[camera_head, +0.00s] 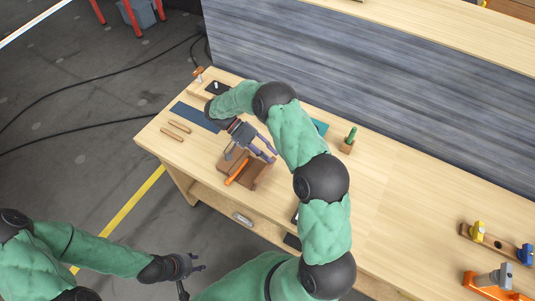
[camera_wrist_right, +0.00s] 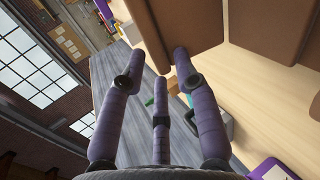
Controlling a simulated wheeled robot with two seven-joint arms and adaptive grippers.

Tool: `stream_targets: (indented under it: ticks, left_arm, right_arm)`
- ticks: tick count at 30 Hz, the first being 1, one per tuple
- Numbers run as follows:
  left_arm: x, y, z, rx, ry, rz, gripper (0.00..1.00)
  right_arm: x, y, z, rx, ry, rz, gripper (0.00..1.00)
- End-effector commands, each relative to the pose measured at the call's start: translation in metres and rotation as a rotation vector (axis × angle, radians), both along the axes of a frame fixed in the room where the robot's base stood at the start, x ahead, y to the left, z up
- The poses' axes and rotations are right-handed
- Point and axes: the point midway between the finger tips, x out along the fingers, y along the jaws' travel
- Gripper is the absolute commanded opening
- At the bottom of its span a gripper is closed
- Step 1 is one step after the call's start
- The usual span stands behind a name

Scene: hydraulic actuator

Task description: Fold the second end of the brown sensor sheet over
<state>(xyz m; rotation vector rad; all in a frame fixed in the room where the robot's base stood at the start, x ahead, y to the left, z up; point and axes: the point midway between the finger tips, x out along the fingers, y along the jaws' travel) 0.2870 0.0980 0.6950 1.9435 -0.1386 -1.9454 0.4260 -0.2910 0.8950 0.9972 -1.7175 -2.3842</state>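The brown sensor sheet (camera_head: 262,174) lies on the workbench near its front edge, partly hidden by my right gripper. It also shows close up at the top of the right wrist view (camera_wrist_right: 270,25). An orange bar (camera_head: 238,172) lies across the sheet's left part. How far either end is folded cannot be made out clearly. My right gripper (camera_head: 256,154) is over the sheet's back edge, its purple fingers spread and empty; they also show in the right wrist view (camera_wrist_right: 159,62). My left gripper (camera_head: 193,279) is open and empty, off the bench at the front left.
Two wooden sticks (camera_head: 175,133) and a dark blue mat (camera_head: 196,117) lie left of the sheet. A small cactus (camera_head: 351,136) stands at the back. Yellow, blue and orange items (camera_head: 494,280) sit far right. The bench between is mostly clear.

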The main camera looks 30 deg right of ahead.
Motion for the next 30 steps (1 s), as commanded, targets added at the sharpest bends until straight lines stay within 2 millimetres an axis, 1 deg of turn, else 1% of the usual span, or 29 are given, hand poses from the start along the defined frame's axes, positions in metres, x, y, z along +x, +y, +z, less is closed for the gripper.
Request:
stream_targets:
  ticks: [30]
  left_arm:
    - [0.000,0.000,-0.002,0.000,0.000,0.000,0.40]
  right_arm:
    - [0.032,0.016,0.019,0.000,-0.001,-0.001,0.31]
